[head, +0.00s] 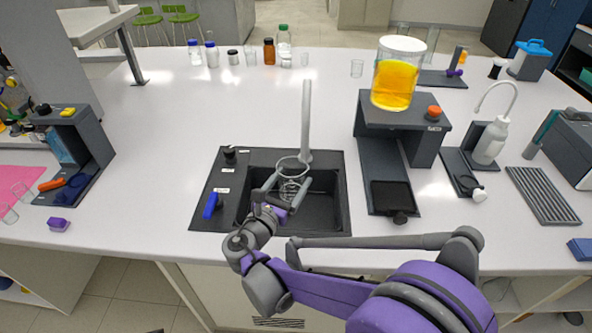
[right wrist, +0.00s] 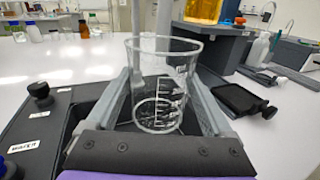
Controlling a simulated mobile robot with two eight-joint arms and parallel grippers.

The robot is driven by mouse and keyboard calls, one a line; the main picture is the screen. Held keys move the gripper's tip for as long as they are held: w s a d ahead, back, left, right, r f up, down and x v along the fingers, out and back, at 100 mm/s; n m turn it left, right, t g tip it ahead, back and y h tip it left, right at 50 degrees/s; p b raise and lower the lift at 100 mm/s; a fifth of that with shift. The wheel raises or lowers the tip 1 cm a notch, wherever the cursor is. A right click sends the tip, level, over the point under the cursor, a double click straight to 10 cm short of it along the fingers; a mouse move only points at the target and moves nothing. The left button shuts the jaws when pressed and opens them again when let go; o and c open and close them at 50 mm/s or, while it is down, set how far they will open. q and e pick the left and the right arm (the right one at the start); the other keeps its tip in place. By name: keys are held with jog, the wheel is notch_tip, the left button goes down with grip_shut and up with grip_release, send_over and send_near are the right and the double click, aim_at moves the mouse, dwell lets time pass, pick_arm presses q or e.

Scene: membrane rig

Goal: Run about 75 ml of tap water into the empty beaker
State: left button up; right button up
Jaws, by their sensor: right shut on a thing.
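A clear glass beaker (head: 291,164) with white graduation marks stands upright over the black sink (head: 328,216). It also shows in the right wrist view (right wrist: 160,85), where I make out no clear water level in it. My right gripper (head: 286,190) is shut on the beaker, one finger on each side. The grey tap (head: 306,115) rises just behind the beaker; its outlet is not clearly visible, and I see no stream. A blue lever (head: 211,205) and a black knob (head: 230,155) sit on the sink's left deck. My left gripper is not in view.
To the right, a stand (head: 440,125) carries a large vessel of yellow liquid (head: 394,84). A wash bottle (head: 491,141) stands further right. Several bottles stand along the back edge.

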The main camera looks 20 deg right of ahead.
jog(key=shift+f, duration=3)
